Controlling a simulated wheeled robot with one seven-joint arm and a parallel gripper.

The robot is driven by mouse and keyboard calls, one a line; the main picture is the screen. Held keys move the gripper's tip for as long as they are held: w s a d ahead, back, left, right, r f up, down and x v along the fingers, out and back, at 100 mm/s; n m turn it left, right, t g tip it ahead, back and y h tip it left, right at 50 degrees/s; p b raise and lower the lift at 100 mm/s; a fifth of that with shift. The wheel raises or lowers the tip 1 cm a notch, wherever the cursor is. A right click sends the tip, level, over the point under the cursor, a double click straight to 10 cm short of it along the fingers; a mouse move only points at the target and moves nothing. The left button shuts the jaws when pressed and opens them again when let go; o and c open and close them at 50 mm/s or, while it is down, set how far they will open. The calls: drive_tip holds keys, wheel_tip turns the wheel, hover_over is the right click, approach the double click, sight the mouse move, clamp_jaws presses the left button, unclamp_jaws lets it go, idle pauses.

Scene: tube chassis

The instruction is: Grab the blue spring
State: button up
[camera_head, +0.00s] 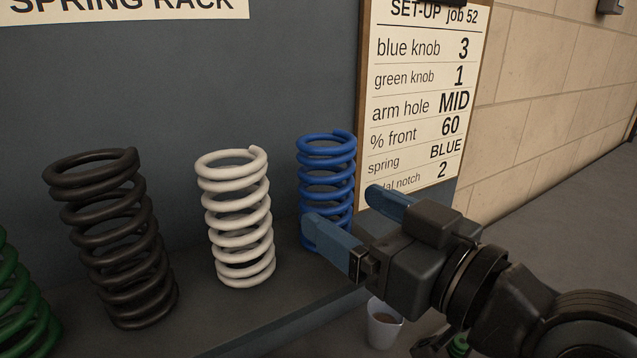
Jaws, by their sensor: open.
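The blue spring (326,170) stands upright on the rack shelf, at the right end of the row of springs. My gripper (353,212) comes in from the lower right with its two blue fingers apart. The nearer finger overlaps the lower part of the spring in the picture and hides some of its coils. The farther finger lies to the right of the spring, in front of the set-up board. The gripper is open and holds nothing. I cannot tell whether a finger touches the spring.
A white spring (238,218), a black spring (112,238) and a green spring (22,305) stand to the left on the shelf. A set-up board (420,95) is behind on the right, reading spring BLUE. A white cup (383,325) sits below the gripper, beyond the shelf edge (290,318).

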sight(317, 200)
drive_tip(key=x, duration=0.2)
drive_tip(key=p+x, duration=0.1)
drive_tip(key=x, duration=0.2)
drive_tip(key=shift+a+f+p, duration=0.25)
drive_tip(key=shift+a+p, duration=0.1)
drive_tip(key=shift+a, duration=0.25)
drive_tip(key=c, duration=1.2)
drive_tip(key=shift+c, duration=0.6)
drive_tip(key=shift+r, duration=0.1)
